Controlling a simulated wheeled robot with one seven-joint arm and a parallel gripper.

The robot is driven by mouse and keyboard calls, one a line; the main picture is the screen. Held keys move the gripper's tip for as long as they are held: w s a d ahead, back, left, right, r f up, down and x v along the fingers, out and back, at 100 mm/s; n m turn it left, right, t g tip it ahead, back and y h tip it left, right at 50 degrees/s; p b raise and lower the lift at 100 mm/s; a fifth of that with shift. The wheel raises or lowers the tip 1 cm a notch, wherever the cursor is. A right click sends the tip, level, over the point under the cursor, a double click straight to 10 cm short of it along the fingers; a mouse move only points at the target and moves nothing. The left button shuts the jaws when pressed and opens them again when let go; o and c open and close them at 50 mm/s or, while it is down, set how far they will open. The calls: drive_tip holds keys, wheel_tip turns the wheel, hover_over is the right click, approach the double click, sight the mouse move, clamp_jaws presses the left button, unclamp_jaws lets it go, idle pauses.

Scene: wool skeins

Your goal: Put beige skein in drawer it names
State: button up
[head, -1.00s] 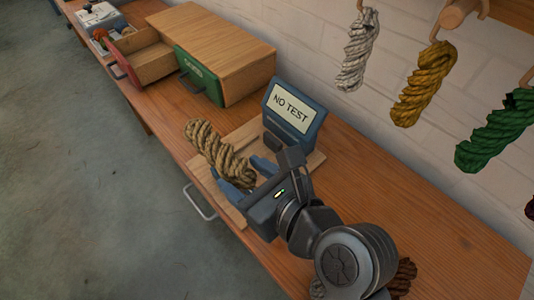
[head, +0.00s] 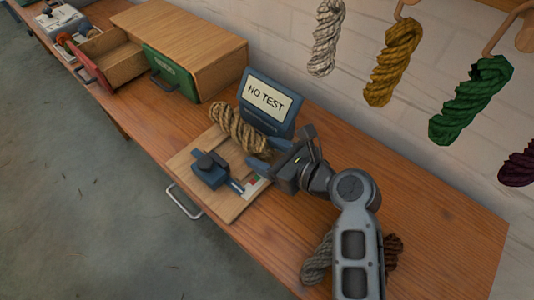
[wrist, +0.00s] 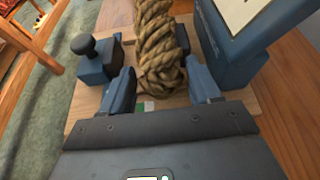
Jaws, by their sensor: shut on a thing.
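The beige skein (head: 236,126) is a twisted rope-like bundle over the far part of a wooden board (head: 182,158), in front of a blue display (head: 268,103) reading "NO TEST". My gripper (head: 262,150) is shut on the skein's near end. In the wrist view the skein (wrist: 158,45) stands out between the two blue fingers (wrist: 163,85). I cannot tell whether the skein touches the board. The red drawer (head: 93,68) is pulled open.
A blue block with a dark knob (head: 209,168) sits on the board, beside small red and green patches. Grey (head: 318,262) and brown (head: 393,250) skeins lie by my arm. White, mustard (head: 392,65) and green (head: 470,100) skeins hang on the wall.

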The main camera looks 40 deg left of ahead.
drive_tip(key=shift+s+d+f, duration=0.1)
drive_tip(key=shift+s+f, duration=0.1)
drive_tip(key=shift+f, duration=0.55)
drive_tip(key=shift+c, duration=0.7)
drive_tip(key=o, duration=1.6)
drive_tip(key=shift+w+r, duration=0.1)
drive_tip(key=shift+r, duration=0.05)
